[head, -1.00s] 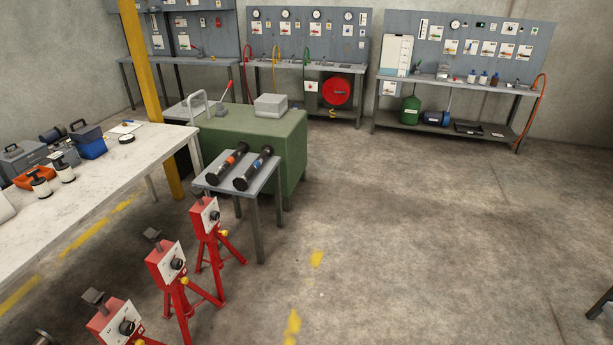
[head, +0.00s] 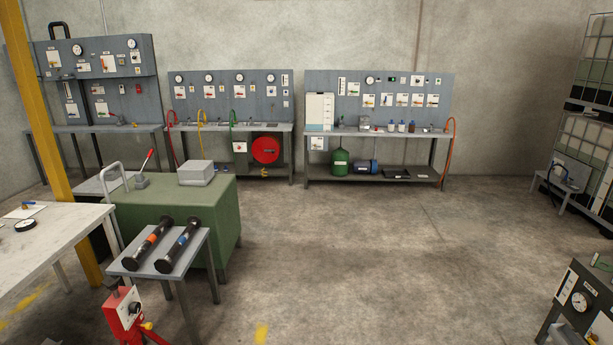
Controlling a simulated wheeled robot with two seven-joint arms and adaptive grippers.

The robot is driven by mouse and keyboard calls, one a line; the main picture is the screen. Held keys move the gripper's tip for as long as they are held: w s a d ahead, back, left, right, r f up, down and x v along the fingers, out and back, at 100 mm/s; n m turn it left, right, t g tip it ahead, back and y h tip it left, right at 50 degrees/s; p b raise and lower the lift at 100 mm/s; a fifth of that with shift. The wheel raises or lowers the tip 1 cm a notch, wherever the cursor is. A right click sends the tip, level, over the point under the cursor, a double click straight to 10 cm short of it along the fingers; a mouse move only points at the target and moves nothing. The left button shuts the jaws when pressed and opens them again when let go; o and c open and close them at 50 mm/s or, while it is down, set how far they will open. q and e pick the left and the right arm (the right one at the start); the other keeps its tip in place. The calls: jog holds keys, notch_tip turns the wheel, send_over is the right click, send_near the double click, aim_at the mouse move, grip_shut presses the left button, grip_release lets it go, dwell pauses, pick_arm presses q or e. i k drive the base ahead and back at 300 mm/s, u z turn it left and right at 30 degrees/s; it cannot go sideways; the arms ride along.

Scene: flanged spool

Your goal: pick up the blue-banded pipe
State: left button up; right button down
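The blue-banded pipe (head: 179,245) is a black flanged spool lying on a small grey table (head: 199,255) at the lower left of the head view. A similar black pipe with an orange band (head: 147,245) lies beside it on its left, roughly parallel and apart from it. Both lie slanted, with one flanged end toward me. Neither of my grippers shows in the head view.
A green cabinet (head: 220,220) with a grey box (head: 196,173) stands behind the small table. A red stand (head: 124,308) is in front and a white-topped bench (head: 60,238) to the left. Open floor (head: 350,265) lies to the right; a gauge unit (head: 583,300) is at lower right.

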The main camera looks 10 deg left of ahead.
aim_at(163, 266)
jog(key=i, duration=4)
jog(key=u, duration=0.45)
jog(key=i, duration=1.85)
jog(key=u, duration=1)
jog(key=i, duration=1)
jog(key=u, duration=1.9)
jog(key=i, duration=1)
jog(key=u, duration=0.6)
